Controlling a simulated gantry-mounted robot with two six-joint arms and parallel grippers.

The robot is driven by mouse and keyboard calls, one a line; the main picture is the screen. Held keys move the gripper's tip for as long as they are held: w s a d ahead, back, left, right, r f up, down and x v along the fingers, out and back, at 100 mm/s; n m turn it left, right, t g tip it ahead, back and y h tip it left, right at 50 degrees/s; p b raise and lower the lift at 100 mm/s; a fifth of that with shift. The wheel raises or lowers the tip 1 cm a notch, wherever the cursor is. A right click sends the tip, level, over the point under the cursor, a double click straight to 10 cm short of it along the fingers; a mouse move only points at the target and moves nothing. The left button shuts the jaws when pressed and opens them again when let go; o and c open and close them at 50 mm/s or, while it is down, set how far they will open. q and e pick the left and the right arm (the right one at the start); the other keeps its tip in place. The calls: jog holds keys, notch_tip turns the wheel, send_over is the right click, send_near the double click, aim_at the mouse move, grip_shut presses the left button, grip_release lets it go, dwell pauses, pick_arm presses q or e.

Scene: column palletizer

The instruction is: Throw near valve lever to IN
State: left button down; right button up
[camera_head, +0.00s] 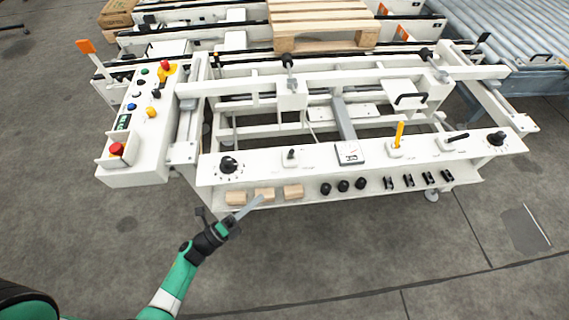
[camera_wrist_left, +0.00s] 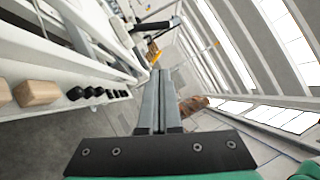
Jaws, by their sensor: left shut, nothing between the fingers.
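A yellow lever (camera_head: 399,135) stands upright on a white base on the front panel, right of centre. A black-handled lever (camera_head: 458,137) lies tilted on its mount to the right of it. I cannot tell from the labels which is the near valve lever. My left gripper (camera_head: 260,199) is shut and empty, in front of the panel's left part near the wooden blocks, well apart from both levers. In the left wrist view the shut fingers (camera_wrist_left: 159,74) point towards a small yellow lever (camera_wrist_left: 154,53), with a black handle (camera_wrist_left: 152,26) beyond. My right gripper is not in view.
Wooden blocks (camera_head: 264,194), black knobs (camera_head: 343,186) and black clips (camera_head: 409,181) sit on the lower shelf. The panel carries a left dial (camera_head: 228,165), a small switch (camera_head: 291,154), a gauge (camera_head: 349,153) and a right knob (camera_head: 496,138). The floor in front is clear.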

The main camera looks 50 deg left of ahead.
pick_arm(q)
jog(key=shift+w+r, duration=0.1)
jog(key=shift+w, duration=0.05)
jog(key=b, duration=0.2)
send_near(291, 154)
jog(key=w+d+f, duration=0.2)
jog(key=w+d, duration=0.1)
jog(key=w, duration=0.2)
jog(key=shift+w+a+r, duration=0.35)
jog(key=shift+w+a, duration=0.15)
jog(key=shift+a, duration=0.1)
jog(key=shift+w+a+r, duration=0.4)
jog(key=shift+w+a, duration=0.1)
jog(key=shift+a, duration=0.1)
